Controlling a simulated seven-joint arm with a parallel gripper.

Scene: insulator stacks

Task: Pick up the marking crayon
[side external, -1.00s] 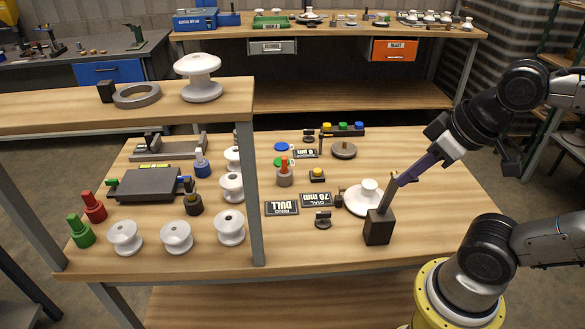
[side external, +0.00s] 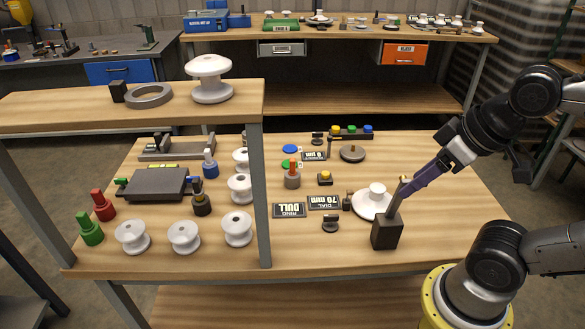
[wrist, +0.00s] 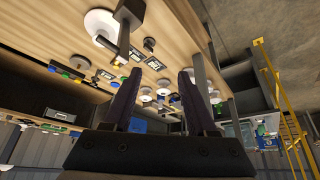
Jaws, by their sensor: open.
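A dark block (side external: 386,234) stands near the front right of the table with a slanted grey stick (side external: 394,204) rising from it. The stick has a small yellow tip, and I cannot tell for sure whether it is the marking crayon. An orange-red stick in a grey cup (side external: 292,180) stands mid-table and could also be the crayon. My gripper (side external: 408,187) is open, beside the stick's upper end, its purple fingers slanting down and left. In the wrist view my open gripper (wrist: 160,75) has nothing clearly between its fingers; the yellow tip (wrist: 115,64) shows beside the left finger.
A white disc-shaped insulator (side external: 368,206) sits just left of the stick. Label plates (side external: 289,211) and small parts lie left of it. A grey post (side external: 258,200) holds a raised shelf (side external: 130,100) on the left. The table's right side is mostly clear.

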